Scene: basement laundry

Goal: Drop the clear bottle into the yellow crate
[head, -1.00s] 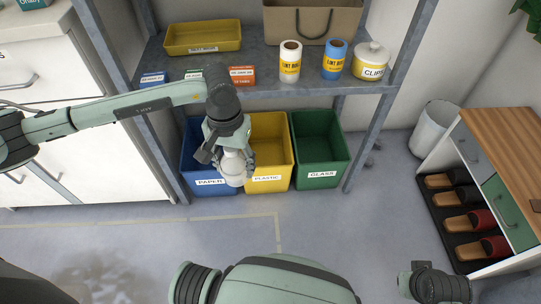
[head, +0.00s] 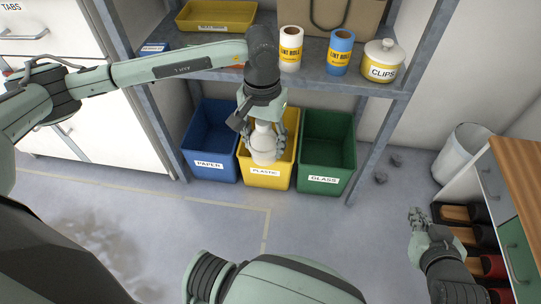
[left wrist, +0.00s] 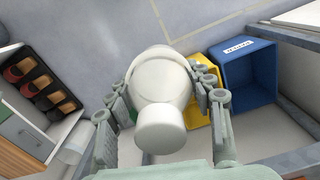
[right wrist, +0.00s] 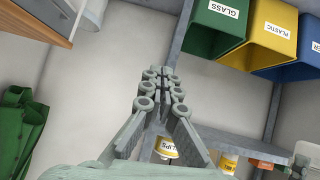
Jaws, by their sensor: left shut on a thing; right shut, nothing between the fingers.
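The clear bottle (head: 264,146) looks whitish and translucent. My left gripper (head: 264,135) is shut on it and holds it in front of the yellow crate (head: 268,180), labelled PLASTIC, covering part of the crate's opening in the head view. In the left wrist view the bottle (left wrist: 163,85) sits between the fingers, cap end toward the camera, with the yellow crate (left wrist: 200,135) partly hidden behind it. Whether the bottle is over the opening or in front of it is hard to tell. My right gripper (head: 418,217) is shut and empty, at the right; its fingers meet in the right wrist view (right wrist: 160,85).
The blue PAPER crate (head: 208,165) stands left of the yellow one and the green GLASS crate (head: 325,182) right of it. A shelf (head: 310,80) with lint rolls and a CLIPS jar (head: 383,62) hangs above. A shoe rack (head: 470,235) and white bin (head: 462,150) stand at the right.

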